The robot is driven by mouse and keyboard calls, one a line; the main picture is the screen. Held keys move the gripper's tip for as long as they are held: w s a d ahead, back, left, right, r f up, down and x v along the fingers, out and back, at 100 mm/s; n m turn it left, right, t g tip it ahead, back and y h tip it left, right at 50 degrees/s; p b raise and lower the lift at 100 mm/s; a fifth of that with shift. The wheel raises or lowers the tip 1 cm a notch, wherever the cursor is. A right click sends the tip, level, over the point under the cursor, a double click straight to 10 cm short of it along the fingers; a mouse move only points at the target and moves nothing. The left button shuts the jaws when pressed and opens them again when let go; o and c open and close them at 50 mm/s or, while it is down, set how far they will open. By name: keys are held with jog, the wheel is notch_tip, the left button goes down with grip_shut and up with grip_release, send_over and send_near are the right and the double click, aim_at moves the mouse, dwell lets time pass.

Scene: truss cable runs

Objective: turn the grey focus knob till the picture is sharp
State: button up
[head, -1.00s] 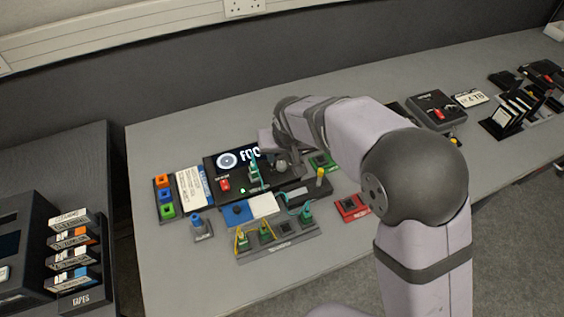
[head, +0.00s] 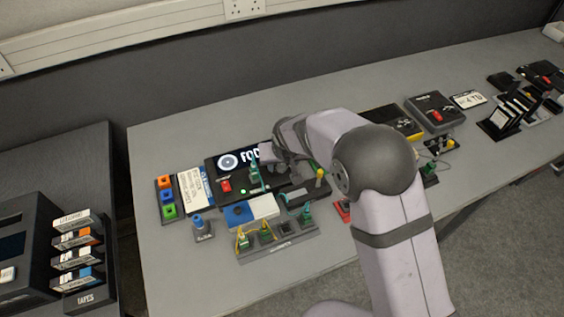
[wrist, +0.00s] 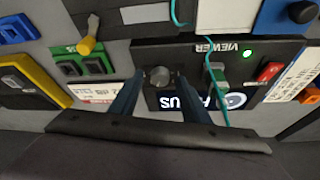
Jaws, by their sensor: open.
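The black viewer (wrist: 205,60) lies flat on the bench, upside down in the wrist view. Its lit screen (wrist: 180,102) shows a ring mark and large white letters, partly hidden by a finger; I cannot tell for sure if they are sharp. The grey focus knob (wrist: 160,77) stands on the viewer beside the screen. My gripper (wrist: 161,84) is open, with one finger on each side of the knob; I cannot tell whether they touch it. In the head view the screen (head: 233,160) shows left of my gripper (head: 267,154), which hides the knob.
A green connector (wrist: 215,75) with a teal cable rises from the viewer close to one finger. A red switch (wrist: 269,71) sits farther along. A yellow-handled green block (wrist: 88,52) lies on the other side. Blue and white panels (head: 250,209) lie in front of the viewer.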

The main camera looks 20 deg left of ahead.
jog(key=shift+f, duration=0.2)
jog(key=c, duration=1)
jog(key=shift+a+f+b, duration=0.1)
jog(key=shift+f+b, duration=0.15)
jog(key=shift+b, duration=0.5)
jog(key=shift+c, duration=0.2)
jog(key=shift+f+m+h+b, duration=0.1)
jog(key=shift+m+h+b, duration=0.2)
jog(key=shift+m+b, duration=1)
jog(key=shift+b, duration=0.75)
jog(key=shift+r+m+h, duration=0.3)
